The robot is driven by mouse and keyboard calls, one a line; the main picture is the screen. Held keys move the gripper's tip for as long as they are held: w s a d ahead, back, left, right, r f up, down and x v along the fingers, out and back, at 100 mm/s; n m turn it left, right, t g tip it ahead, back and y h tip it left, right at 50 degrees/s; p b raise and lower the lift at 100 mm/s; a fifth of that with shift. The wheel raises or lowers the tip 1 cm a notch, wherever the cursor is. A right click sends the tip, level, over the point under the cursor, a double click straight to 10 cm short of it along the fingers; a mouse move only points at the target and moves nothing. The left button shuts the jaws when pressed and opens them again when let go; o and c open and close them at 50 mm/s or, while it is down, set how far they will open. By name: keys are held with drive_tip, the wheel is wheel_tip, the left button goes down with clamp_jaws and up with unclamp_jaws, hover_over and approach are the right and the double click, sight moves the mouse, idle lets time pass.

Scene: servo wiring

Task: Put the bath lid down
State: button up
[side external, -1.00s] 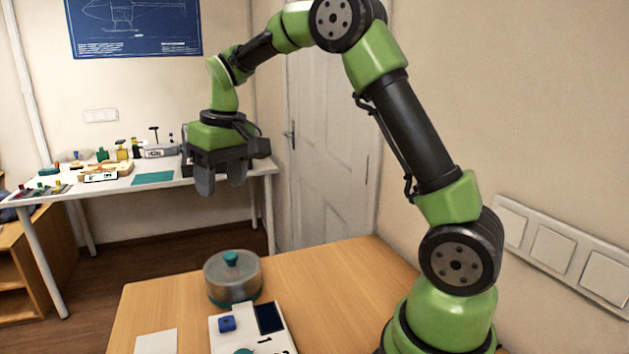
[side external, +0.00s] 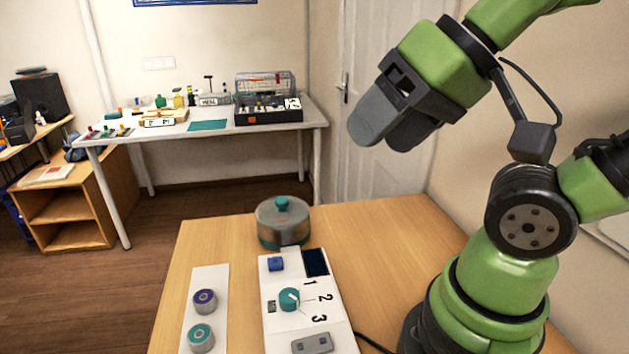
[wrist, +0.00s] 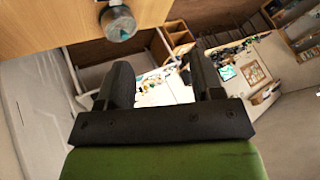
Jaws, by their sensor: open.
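The bath (side external: 283,228) is a round, glassy grey pot with a teal base at the far edge of the wooden table. Its lid (side external: 281,204), with a teal knob, sits on top of it. The bath also shows small near the top of the wrist view (wrist: 118,22). My gripper (side external: 385,140) is open and empty, raised well above the table to the right of the bath and apart from it. Its two dark fingers show apart in the wrist view (wrist: 160,80).
A white panel (side external: 330,325) with a teal dial, blue button and numbers lies in front of the bath. A white strip (side external: 209,285) with purple and teal rolls lies to its left. The table (side external: 385,235) is clear at right. A white bench (side external: 220,142) stands behind.

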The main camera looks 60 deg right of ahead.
drive_tip(key=w+d+f+n+t+h, duration=0.2)
drive_tip(key=w+d+f, duration=0.2)
drive_tip(key=w+d, duration=0.5)
drive_tip(key=w+d+f+n+t+h, duration=0.1)
drive_tip(key=w+d+f+n+h, duration=0.15)
drive_tip(key=w+d+f, duration=0.45)
drive_tip(key=n+t+y, duration=0.1)
drive_tip(key=n+y, duration=0.2)
drive_tip(key=y, duration=0.2)
approach(287, 200)
drive_tip(key=w+d+r, duration=0.2)
drive_tip(key=d, duration=0.2)
wheel_tip(287, 200, down, 3)
drive_tip(key=s+a+t+y, duration=0.1)
drive_tip(key=s+a+y, duration=0.1)
drive_tip(key=y, duration=0.1)
drive_tip(key=shift+n, duration=0.55)
drive_tip(key=x, duration=0.9)
drive_tip(key=shift+w+a+f, duration=0.15)
drive_tip(key=shift+f, duration=0.25)
